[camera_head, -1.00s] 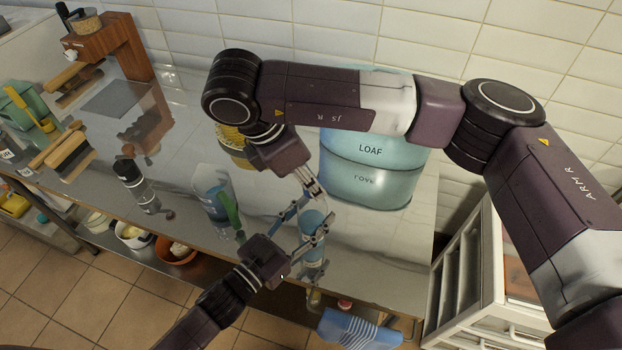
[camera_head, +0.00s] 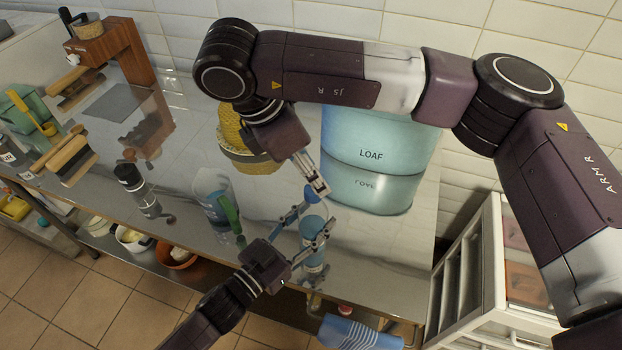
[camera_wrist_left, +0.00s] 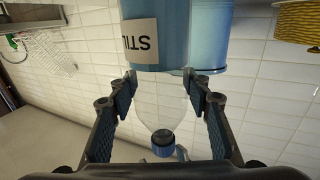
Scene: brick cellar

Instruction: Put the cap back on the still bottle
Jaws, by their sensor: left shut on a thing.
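The still bottle (camera_head: 312,231) stands near the counter's front edge, with a blue body, a label and a clear upper part. In the left wrist view it shows upside down, with label letters (camera_wrist_left: 141,42). My left gripper (camera_head: 308,240) is shut on it, a finger on each side. The blue cap (camera_head: 311,193) is at the bottle's mouth end; it also shows in the left wrist view (camera_wrist_left: 163,142). Whether it is seated is unclear. My right gripper (camera_head: 318,188) is just beside the cap, its fingertips close to it; their opening is unclear.
A blue LOAF bin (camera_head: 372,140) stands behind the bottle. A clear jug (camera_head: 214,195) with a green handle and a dark grinder (camera_head: 135,185) stand to the left. A yellow rope-like roll (camera_head: 245,155) is behind the right gripper. A blue cloth (camera_head: 350,335) hangs at the front.

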